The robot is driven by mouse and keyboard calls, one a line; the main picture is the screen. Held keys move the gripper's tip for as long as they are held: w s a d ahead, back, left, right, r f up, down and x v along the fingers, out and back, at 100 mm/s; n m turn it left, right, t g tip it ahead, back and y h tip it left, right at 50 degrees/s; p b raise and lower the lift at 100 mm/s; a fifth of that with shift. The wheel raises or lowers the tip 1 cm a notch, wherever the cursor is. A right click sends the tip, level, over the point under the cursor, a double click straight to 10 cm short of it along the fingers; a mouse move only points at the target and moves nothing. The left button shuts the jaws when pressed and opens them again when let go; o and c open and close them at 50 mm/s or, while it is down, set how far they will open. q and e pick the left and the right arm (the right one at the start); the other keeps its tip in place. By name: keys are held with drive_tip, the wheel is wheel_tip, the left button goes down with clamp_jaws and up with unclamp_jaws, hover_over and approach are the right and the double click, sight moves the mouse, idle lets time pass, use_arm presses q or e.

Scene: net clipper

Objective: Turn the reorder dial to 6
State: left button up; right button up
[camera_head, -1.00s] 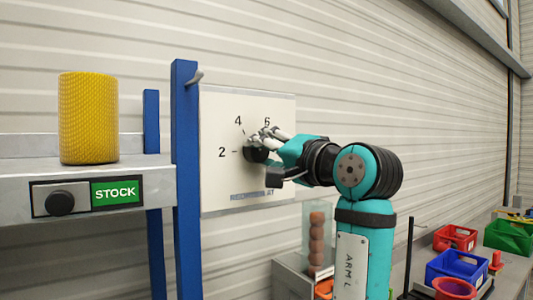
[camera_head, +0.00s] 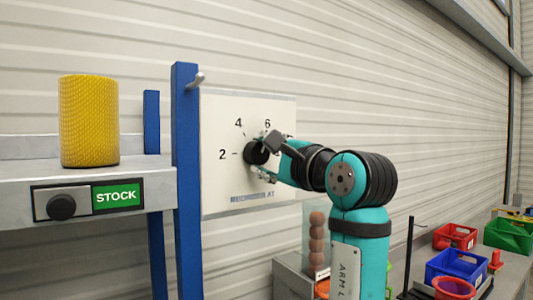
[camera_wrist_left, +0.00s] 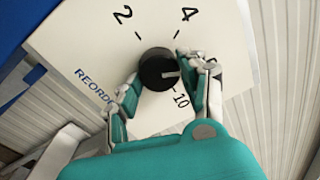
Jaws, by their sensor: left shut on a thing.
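The reorder dial is a round black knob (camera_head: 255,153) on a white panel (camera_head: 220,185) on the wall. The numbers 2, 4 and 6 show around it in the head view. In the left wrist view, the knob (camera_wrist_left: 156,68) has a pale pointer mark directed right, toward the finger. I cannot tell exactly which number the pointer meets. My right gripper is out of view.
A blue post (camera_head: 186,170) with a hook (camera_head: 195,80) stands just left of the panel. A shelf with a STOCK sign (camera_head: 115,193) holds a yellow roll (camera_head: 89,120). Bins, including a blue one (camera_head: 457,267), stand on a bench at the lower right.

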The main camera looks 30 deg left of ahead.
use_arm(q)
drive_tip(key=shift+m, duration=0.5)
drive_tip(key=o, duration=1.2)
drive_tip(key=shift+a, duration=0.15)
